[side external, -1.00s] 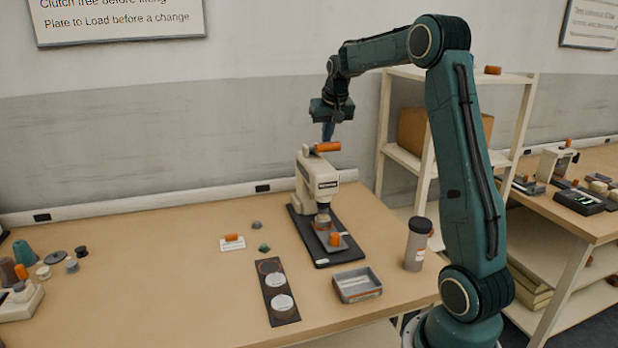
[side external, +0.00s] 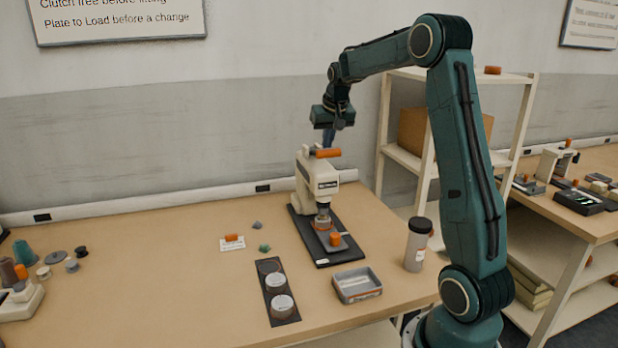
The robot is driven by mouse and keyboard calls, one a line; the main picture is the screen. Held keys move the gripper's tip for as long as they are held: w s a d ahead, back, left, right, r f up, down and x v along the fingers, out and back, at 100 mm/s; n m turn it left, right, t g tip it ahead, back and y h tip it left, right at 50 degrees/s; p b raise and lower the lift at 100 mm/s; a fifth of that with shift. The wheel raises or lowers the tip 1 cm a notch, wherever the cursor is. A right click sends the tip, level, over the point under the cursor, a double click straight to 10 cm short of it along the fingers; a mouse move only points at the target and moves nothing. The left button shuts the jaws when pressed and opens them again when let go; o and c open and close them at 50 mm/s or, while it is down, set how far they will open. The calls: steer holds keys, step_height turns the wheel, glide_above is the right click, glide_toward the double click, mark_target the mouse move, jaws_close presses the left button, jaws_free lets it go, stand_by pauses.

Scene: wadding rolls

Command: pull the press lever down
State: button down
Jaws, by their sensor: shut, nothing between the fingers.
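The press (side external: 318,177) is a cream machine on a dark base plate (side external: 305,240) near the back of the bench. Its lever has an orange handle (side external: 328,153) at the top, lying roughly level. My gripper (side external: 328,144) is shut and empty, pointing down, with its blue-grey fingertips at the top of the handle; they appear to touch it. The press head sits above a small round piece (side external: 323,225) on the plate. An orange knob (side external: 335,239) stands at the front of the plate.
A grey tray (side external: 358,285), a dark strip with pale discs (side external: 280,290) and a lidded grey canister (side external: 417,245) stand in front of the press. Small pieces lie to its left. A shelf (side external: 440,150) stands behind right. Much of the left bench is clear.

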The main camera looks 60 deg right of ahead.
steer(key=shift+s+a+f, duration=0.15)
steer(key=shift+f, duration=0.5)
stand_by(0.5)
step_height(320, 180, up, 15)
steer(key=w+d, duration=0.2)
stand_by(1.6)
steer(key=shift+w, duration=0.1)
